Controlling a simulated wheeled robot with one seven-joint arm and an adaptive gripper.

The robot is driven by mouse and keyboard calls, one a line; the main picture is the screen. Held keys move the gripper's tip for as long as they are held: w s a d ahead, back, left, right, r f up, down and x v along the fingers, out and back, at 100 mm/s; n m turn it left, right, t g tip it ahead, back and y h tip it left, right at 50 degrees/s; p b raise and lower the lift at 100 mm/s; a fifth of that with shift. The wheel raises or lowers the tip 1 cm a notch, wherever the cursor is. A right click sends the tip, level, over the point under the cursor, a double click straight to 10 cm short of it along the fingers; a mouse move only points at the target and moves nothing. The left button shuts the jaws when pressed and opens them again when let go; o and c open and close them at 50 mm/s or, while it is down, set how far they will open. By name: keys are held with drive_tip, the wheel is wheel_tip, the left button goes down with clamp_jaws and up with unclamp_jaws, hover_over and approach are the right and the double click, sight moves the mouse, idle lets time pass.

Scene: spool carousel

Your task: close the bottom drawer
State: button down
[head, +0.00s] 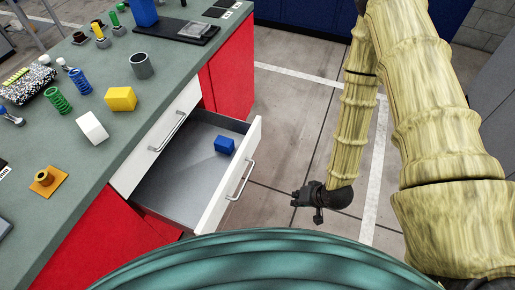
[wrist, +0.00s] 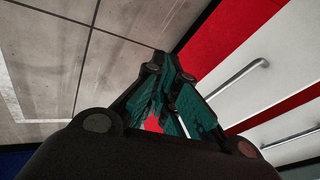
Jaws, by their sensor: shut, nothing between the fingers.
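The bottom drawer (head: 185,165) stands pulled out from the workbench in the head view. Its white front has a metal bar handle (head: 240,181), and a blue cube (head: 224,145) lies inside. Above it is a closed white drawer front (head: 156,137) with its own bar handle. My gripper (head: 301,197) is shut and empty, to the right of the open drawer and apart from its front. In the wrist view my shut fingers (wrist: 170,100) point toward the red cabinet side, and a white drawer front (wrist: 250,65) with a handle shows at the right; I cannot tell which drawer it is.
The green benchtop (head: 85,150) holds several small items, including a yellow block (head: 121,99), a white block (head: 92,128), a grey cup (head: 141,65) and coloured springs. The concrete floor (head: 285,120) between the cabinet and my arm is clear.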

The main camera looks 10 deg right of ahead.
drive_tip(key=w+f+m+t+y+b, duration=0.15)
drive_tip(key=w+t+y+b, duration=0.25)
drive_tip(key=w+b, duration=0.7)
drive_tip(key=m+y+b, duration=0.1)
drive_tip(key=y+b, duration=0.7)
drive_tip(key=b, duration=0.2)
approach(252, 137)
drive_tip(key=x, duration=0.2)
drive_tip(key=b+x, duration=0.1)
drive_tip(key=x, duration=0.4)
drive_tip(key=shift+s+r, duration=0.2)
drive_tip(key=shift+r, duration=0.2)
drive_tip(key=shift+a, duration=0.15)
